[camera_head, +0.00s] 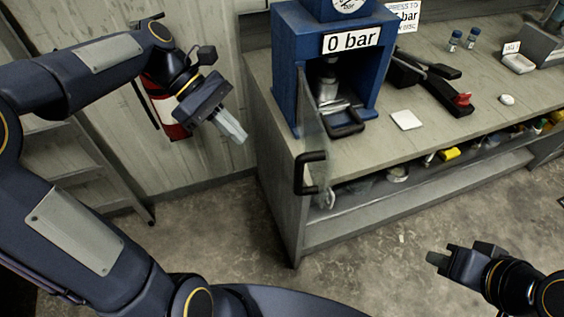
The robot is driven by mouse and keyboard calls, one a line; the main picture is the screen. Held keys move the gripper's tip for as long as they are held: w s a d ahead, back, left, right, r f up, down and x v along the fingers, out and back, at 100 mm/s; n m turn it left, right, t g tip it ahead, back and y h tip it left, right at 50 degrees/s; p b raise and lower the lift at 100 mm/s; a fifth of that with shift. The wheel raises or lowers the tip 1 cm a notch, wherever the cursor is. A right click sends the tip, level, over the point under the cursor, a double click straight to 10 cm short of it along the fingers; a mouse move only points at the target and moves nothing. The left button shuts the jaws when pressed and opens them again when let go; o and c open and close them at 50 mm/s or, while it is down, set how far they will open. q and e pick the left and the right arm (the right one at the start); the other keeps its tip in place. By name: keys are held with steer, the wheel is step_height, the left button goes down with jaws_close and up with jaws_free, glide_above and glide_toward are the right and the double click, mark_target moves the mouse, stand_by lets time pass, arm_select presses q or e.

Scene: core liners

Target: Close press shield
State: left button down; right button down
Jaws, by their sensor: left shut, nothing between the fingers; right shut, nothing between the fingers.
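The blue press (286,60) stands on the workbench with a "0 bar" sign on its front. Its clear shield (312,125) hangs open at the press's left side and swings out past the bench's front edge. The shield's black handle (306,173) is at its outer end. My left gripper (236,133) is shut and empty, in the air left of the press and shield, apart from both. My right gripper (436,258) is shut and empty, low at the right over the floor, well away from the shield.
On the bench (425,150) lie a white square tile (406,120), a black pump lever with a red end (450,95), and two small bottles (462,40). A lower shelf holds assorted items. A red extinguisher (168,112) and a ladder are at the left. The floor before the bench is clear.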

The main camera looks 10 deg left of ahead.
arm_select(q)
steer(key=s+d+f+p, duration=0.1)
steer(key=d+f, duration=0.4)
steer(key=d, duration=0.4)
steer(key=shift+s+d+f, duration=0.2)
steer(key=shift+s+f, duration=0.05)
steer(key=shift+s, duration=0.1)
